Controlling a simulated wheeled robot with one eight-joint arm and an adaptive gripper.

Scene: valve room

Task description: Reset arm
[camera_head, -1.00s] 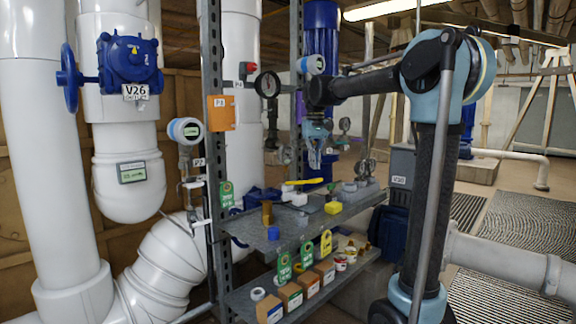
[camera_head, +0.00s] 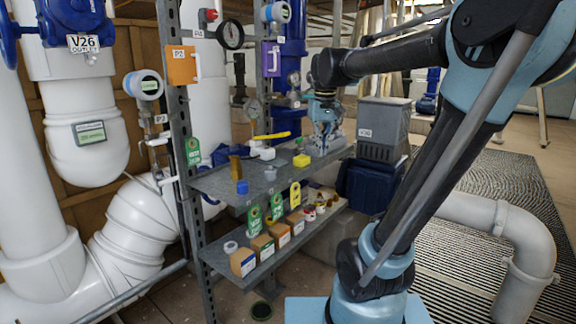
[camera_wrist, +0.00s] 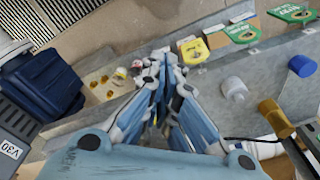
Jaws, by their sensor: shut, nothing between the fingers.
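My gripper (camera_head: 325,148) hangs at the end of my raised arm, over the right end of the upper shelf (camera_head: 222,190). In the wrist view the fingers of my gripper (camera_wrist: 158,125) are together with nothing between them. The arm bends down to the gripper from the right. I cannot tell how high the fingertips are above the shelf.
A blue cylinder (camera_head: 242,187) and a yellow-handled tool (camera_head: 271,136) are on the upper shelf. White pipes (camera_head: 140,235) fill the left.

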